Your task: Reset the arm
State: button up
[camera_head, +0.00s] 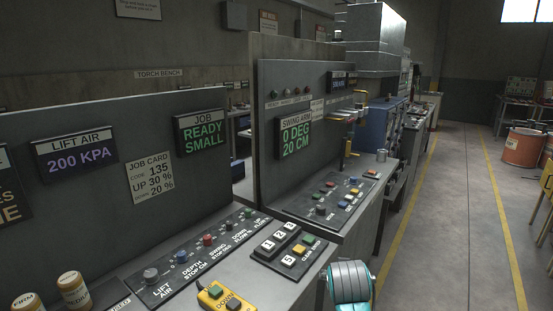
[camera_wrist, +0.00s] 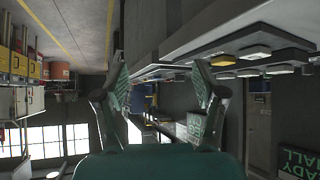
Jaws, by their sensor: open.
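My gripper (camera_wrist: 160,95) shows in the wrist view with its two fingers spread apart and nothing between them. It is open. The wrist view is turned, with the floor at the top and windows at the bottom. In the head view a teal and grey part of my arm (camera_head: 350,282) shows at the bottom, right of the console. My fingertips cannot be made out there. The swing arm display (camera_head: 295,136) reads 0 DEG, 20 CM. The job display (camera_head: 201,133) reads READY SMALL, and the lift air display (camera_head: 76,158) reads 200 KPA.
A sloped control panel (camera_head: 200,256) with several knobs and a keypad (camera_head: 277,238) lies left of my arm. A yellow pendant (camera_head: 219,297) and two jars (camera_head: 72,290) sit at the front left. The aisle floor (camera_head: 440,220) at right is clear. An orange drum (camera_head: 523,148) stands beyond it.

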jog(key=s+f+n+t, duration=0.1)
jog(key=s+f, duration=1)
jog(key=f, duration=0.4)
jog(key=s+d+f+n+t+y, duration=0.1)
jog(key=s+f, duration=0.2)
jog(key=s, duration=0.5)
jog(key=s+f+t+y, duration=0.1)
jog(key=s+f, duration=0.2)
jog(key=s, duration=0.5)
jog(key=s+r+t, duration=0.1)
jog(key=s+r, duration=0.1)
jog(key=s, duration=1.4)
jog(key=s+r+t, duration=0.1)
jog(key=s+r, duration=0.9)
jog(key=s, duration=0.3)
jog(key=shift+s+d+r+t, duration=0.25)
jog(key=shift+s+d+t, duration=0.05)
